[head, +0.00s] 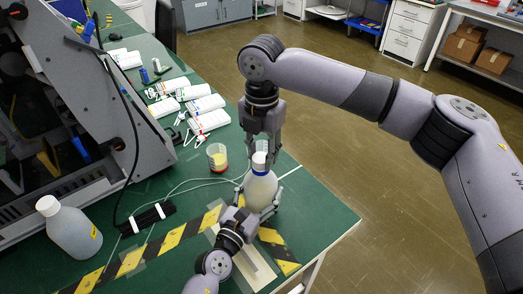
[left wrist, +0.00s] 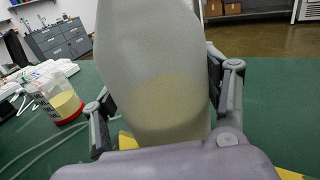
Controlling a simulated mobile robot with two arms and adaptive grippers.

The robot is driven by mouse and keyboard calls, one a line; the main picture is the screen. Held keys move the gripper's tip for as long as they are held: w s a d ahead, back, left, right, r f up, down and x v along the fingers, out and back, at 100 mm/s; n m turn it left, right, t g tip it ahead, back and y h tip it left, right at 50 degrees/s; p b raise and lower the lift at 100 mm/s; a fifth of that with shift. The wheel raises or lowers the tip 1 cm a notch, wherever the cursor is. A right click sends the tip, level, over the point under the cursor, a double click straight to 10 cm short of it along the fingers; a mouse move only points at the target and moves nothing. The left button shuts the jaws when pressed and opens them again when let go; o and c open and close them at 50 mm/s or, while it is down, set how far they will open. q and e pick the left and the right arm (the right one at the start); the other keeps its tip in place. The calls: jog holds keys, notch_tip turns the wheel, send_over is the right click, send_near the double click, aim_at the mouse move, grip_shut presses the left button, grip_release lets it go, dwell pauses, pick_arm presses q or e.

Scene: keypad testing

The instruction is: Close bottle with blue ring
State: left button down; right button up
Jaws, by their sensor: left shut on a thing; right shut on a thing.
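The bottle with the blue ring (head: 261,190) stands upright near the front right corner of the green table. It is whitish, with a blue ring (head: 259,172) at its neck and a white cap (head: 259,158) on top. My left gripper (head: 260,199) is shut around the bottle's body from the near side. In the left wrist view the bottle body (left wrist: 155,75) fills the middle between the fingers. My right gripper (head: 260,153) comes from above and is shut on the cap. The fingers partly hide the cap, so I cannot tell how tightly it sits.
A cup with yellow content (head: 217,158) stands left of the bottle. It also shows in the left wrist view (left wrist: 62,103). Another white bottle (head: 73,232) stands at the left, near a large grey machine (head: 140,120). White boxes and cables lie behind. Yellow-black tape (head: 130,262) marks the table.

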jog(key=m, duration=0.5)
jog(key=shift+s+m, duration=0.1)
jog(key=shift+m, duration=0.3)
jog(key=m, duration=0.5)
jog(key=shift+s+d+m, duration=0.1)
jog(key=shift+m, duration=0.2)
jog(key=m, duration=0.5)
jog(key=shift+s+m, duration=0.1)
jog(key=shift+m, duration=0.2)
jog(key=m, duration=0.3)
jog(key=shift+m, duration=0.3)
jog(key=m, duration=0.4)
jog(key=shift+s, duration=0.1)
jog(key=m, duration=0.5)
jog(key=shift+a+m, duration=0.25)
jog(key=shift+m, duration=0.05)
jog(key=m, duration=0.5)
jog(key=shift+a+m, duration=0.1)
jog(key=shift+m, duration=0.2)
jog(key=m, duration=0.5)
jog(key=shift+m, duration=0.3)
jog(key=o, duration=0.8)
jog(key=shift+f, duration=0.1)
